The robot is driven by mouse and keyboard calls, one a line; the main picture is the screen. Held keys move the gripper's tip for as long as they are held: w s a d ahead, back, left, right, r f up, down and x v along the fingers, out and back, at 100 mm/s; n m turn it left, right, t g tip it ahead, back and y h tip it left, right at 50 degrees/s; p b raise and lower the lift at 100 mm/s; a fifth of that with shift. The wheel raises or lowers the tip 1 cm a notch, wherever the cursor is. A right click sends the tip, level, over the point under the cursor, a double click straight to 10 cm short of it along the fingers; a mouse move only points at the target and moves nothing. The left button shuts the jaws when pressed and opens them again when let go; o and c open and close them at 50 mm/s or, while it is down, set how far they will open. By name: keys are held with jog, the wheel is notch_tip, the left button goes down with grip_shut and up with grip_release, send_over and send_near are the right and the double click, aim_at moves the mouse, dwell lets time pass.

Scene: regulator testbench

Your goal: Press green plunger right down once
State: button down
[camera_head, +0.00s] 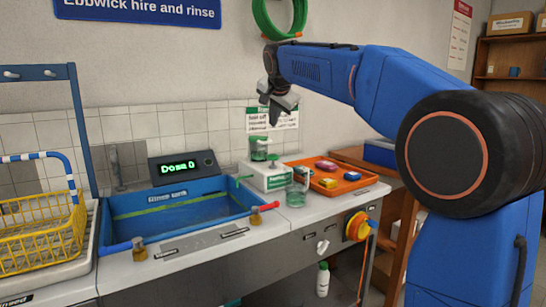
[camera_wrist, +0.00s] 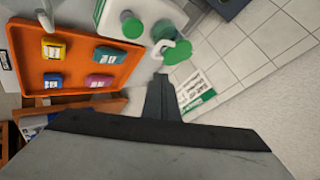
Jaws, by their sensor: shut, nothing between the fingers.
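A white dispenser box (camera_head: 268,178) stands on the counter between the blue sink and the orange tray. A green plunger with a flat round head (camera_head: 259,141) stands up at its back. In the wrist view, the green head (camera_wrist: 178,52) is beyond my fingertips. A second, lower green round piece (camera_wrist: 131,28) sits on the box. My gripper (camera_head: 273,118) is shut and empty, pointing down, and appears above the plunger in the head view. In the wrist view, my gripper (camera_wrist: 161,77) appears apart from the green head. I cannot judge the exact height gap.
An orange tray (camera_wrist: 18,28) with several coloured blocks lies beside the box. A green-tinted cup (camera_head: 296,195) stands at the counter front. A notice (camera_head: 286,118) hangs on the wall behind.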

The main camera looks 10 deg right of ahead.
aim_at(273, 155)
jog(key=shift+w, duration=0.15)
jog(key=shift+f, duration=4.4)
jog(key=shift+f, duration=1.5)
dwell(0.5)
jog(key=shift+r, duration=1.55)
